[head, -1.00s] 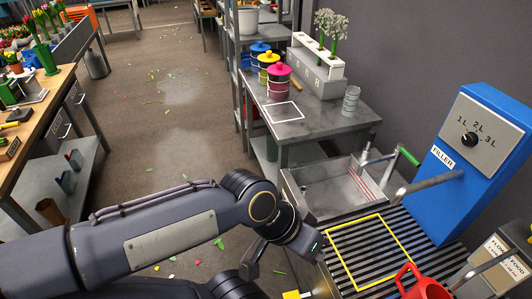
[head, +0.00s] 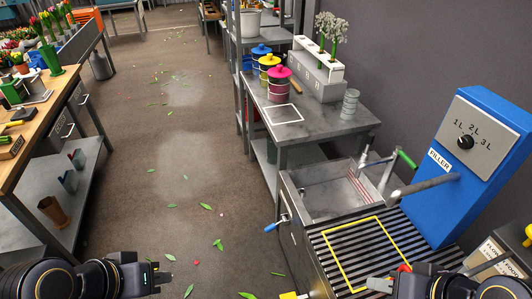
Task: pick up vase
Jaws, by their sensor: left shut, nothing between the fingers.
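Several vase-like vessels show, and I cannot tell which one is the vase of the task. A brown tapered vessel (head: 54,211) stands on that bench's lower shelf.
The slatted rack (head: 325,232) with a yellow square (head: 331,264) lies beside a sink (head: 335,187) and a blue filler (head: 462,190). A red item (head: 404,267) is mostly hidden by my right arm. Pink, yellow and blue tins stand on the metal table. The middle floor is free, with scattered leaves.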

